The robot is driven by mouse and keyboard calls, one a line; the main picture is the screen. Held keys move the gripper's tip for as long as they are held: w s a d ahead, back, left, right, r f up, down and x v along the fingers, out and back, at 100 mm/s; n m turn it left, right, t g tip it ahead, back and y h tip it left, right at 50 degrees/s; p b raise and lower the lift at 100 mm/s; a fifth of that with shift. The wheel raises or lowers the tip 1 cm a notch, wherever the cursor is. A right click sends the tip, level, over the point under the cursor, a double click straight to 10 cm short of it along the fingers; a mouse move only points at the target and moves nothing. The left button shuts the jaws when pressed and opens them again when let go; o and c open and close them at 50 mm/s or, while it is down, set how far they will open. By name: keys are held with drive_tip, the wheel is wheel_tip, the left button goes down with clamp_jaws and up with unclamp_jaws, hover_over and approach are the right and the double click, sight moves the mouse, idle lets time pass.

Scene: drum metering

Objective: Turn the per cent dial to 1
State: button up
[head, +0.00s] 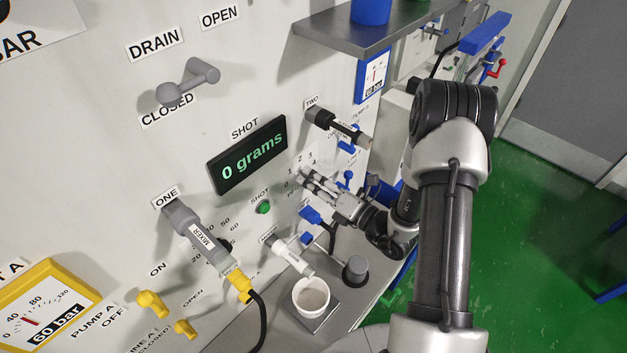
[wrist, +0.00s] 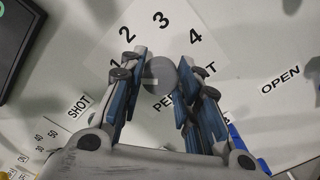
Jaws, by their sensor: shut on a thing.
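The per cent dial (wrist: 160,76) is a grey round knob on the white panel, in the middle of the wrist view. The numbers 1, 2, 3 and 4 curve around its top. A small pale mark shows at its left side, but I cannot tell for sure where it points. My gripper (wrist: 158,80) has one finger on each side of the dial and is shut on it. The fingers partly cover the 1 and the PER CENT label. In the head view my gripper (head: 308,180) reaches the panel below the shot display, and its fingers hide the dial.
The shot display (head: 249,156) reads 0 grams. A green shot button (head: 263,208) is left of my gripper. A white cup (head: 311,295) stands on the shelf underneath.

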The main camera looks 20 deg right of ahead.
drive_tip(key=o, duration=1.1)
drive_tip(key=v, duration=1.2)
